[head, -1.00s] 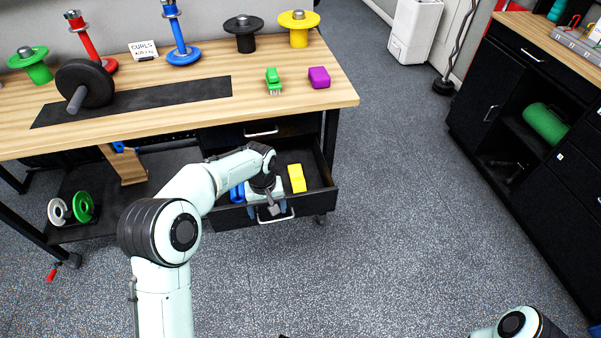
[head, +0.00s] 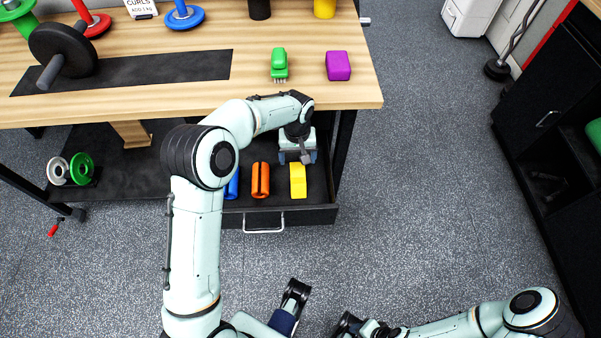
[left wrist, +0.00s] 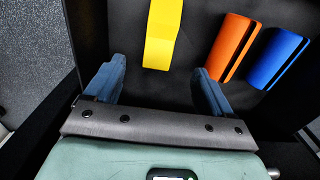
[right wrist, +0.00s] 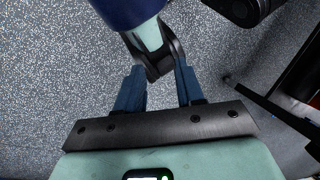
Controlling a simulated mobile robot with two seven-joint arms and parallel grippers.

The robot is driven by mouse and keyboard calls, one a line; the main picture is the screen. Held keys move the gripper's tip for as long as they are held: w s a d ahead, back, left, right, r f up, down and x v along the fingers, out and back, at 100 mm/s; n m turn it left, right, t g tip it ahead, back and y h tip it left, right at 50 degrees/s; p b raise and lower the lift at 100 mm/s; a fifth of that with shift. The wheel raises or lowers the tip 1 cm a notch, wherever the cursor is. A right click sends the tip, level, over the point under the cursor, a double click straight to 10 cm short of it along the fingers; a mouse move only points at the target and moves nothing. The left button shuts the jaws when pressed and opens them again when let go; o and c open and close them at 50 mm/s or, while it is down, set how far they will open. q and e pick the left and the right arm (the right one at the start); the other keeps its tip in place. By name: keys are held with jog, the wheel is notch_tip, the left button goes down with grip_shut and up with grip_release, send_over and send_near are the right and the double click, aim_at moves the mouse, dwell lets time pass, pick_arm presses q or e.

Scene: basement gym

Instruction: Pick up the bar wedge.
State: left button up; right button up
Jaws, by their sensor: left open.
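The yellow piece, which I take to be the bar wedge (head: 298,182), lies in the open drawer at the right of an orange slotted grip (head: 260,180). My left gripper (head: 297,158) is over the drawer, just behind the yellow piece in the head view. In the left wrist view, the open left jaws (left wrist: 162,75) are empty, and the yellow wedge (left wrist: 162,32) lies ahead of the gap between the fingers. Its height below them is hard to tell. My right gripper (right wrist: 160,72) is open, well away from the drawer, above the floor.
A blue grip (head: 232,186) lies left of the orange one, partly hidden by my arm. The drawer front (head: 300,216) and walls bound the space. The wooden bench top (head: 200,98) overhangs behind, with a green brush (head: 279,64) and purple block (head: 338,66) on it.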

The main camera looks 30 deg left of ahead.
pick_arm(q)
send_over(298, 175)
notch_tip(298, 175, down, 5)
jog(key=shift+f+b, duration=0.15)
jog(key=shift+b, duration=0.2)
notch_tip(298, 175, down, 5)
jog(key=shift+w+f+b, duration=0.1)
jog(key=shift+b, duration=0.35)
jog(key=c, duration=1.2)
pick_arm(e)
jog(key=shift+w+d+f+t, duration=0.15)
jog(key=shift+w+f, duration=0.3)
jog(key=shift+f, duration=0.05)
jog(key=shift+w+d+f+t, duration=0.15)
jog(key=shift+w+f, duration=0.25)
jog(key=shift+f, duration=0.05)
